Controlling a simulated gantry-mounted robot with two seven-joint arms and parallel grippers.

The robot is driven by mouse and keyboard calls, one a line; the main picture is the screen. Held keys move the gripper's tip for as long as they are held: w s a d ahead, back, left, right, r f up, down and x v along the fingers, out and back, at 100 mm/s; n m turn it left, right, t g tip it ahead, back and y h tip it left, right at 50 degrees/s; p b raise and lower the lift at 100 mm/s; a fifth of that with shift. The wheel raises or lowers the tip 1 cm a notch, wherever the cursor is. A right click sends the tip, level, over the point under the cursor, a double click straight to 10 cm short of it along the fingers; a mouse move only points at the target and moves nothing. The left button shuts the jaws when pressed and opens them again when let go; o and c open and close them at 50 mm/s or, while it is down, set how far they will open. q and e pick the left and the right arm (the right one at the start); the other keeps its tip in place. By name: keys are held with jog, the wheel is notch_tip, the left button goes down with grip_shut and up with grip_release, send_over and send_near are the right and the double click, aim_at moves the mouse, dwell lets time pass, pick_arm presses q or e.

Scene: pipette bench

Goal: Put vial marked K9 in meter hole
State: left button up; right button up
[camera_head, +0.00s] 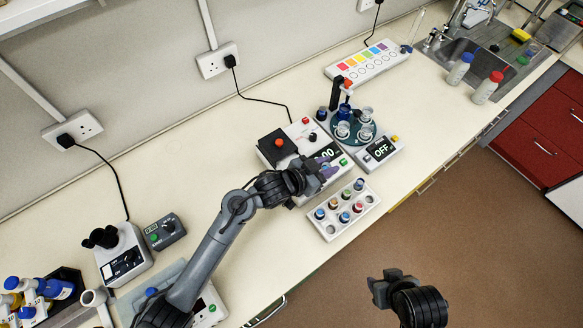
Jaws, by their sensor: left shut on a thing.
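My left gripper (326,170) is over the front of the white meter (307,131) with a dark display. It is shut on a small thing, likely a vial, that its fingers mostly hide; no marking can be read. A white rack (328,233) just in front holds several vials with coloured caps, and a hole at its near left looks empty. No K9 label can be read at this size. The meter hole cannot be made out clearly, as the gripper covers part of the meter. My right gripper (382,287) is over the floor, away from the bench; its jaw gap is unclear.
A round dark carousel (346,130) with clear cups stands right behind the gripper, beside a box reading OFF (381,149). A colour-strip panel (367,64) and a sink (490,55) are farther right. A microscope-like device (122,256) stands at left. The bench middle left is clear.

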pick_arm(q)
jog(key=shift+w+a+f, duration=0.6)
jog(key=shift+a+f, duration=0.65)
jog(key=shift+f, duration=0.25)
jog(key=shift+w+a+f, duration=0.6)
jog(key=shift+a+f, duration=0.65)
jog(key=shift+f, duration=0.3)
jog(key=shift+w+a+f, duration=0.6)
jog(key=shift+a+f, duration=0.65)
jog(key=shift+f, duration=0.25)
jog(key=shift+f, duration=0.3)
jog(key=o, duration=1)
